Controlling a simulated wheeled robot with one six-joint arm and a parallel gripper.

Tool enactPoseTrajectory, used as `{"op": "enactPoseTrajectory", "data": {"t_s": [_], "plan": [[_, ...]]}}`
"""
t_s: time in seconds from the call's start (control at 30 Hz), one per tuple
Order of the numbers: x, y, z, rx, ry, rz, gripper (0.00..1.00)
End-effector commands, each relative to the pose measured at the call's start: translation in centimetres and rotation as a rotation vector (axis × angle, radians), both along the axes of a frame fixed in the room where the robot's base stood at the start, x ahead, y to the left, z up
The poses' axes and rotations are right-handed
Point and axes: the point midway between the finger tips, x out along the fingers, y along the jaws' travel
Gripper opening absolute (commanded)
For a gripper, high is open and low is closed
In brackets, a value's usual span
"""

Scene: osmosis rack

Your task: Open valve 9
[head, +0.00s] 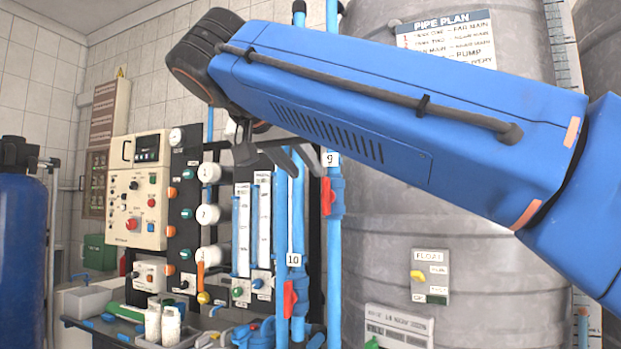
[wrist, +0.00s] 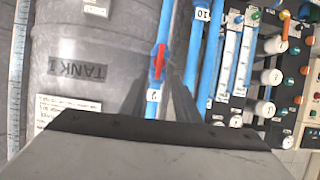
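Valve 9 has a red handle (head: 327,197) on a vertical blue pipe, just below its "9" label (head: 330,159). The handle looks roughly lengthwise along the pipe. In the wrist view, which is upside down, the red handle (wrist: 160,62) shows near the middle, with the 9 label (wrist: 153,95) closer to the camera. My gripper (head: 300,158) is up beside the pipe, partly hidden behind my arm. In the wrist view my gripper (wrist: 160,90) is open, its two grey fingers apart on either side of pipe 9. Contact with the handle cannot be told.
Valve 10 (head: 289,299), also with a red handle, is lower left on a neighbouring blue pipe. A control panel (head: 138,190), gauges and flow tubes stand further left. The large grey tank (head: 385,240) is close behind and right of pipe 9.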

Motion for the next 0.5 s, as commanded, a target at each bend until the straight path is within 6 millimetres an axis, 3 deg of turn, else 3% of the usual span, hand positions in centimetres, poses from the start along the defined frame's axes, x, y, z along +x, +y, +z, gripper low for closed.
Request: {"op": "enactPoseTrajectory", "data": {"t_s": [0.2, 0.5], "plan": [[-2.8, 1.1, 1.3, 0.002, -0.001, 0.002, 0.29], [-4.6, 1.7, 2.0, 0.0, 0.0, 0.001, 0.29]]}}
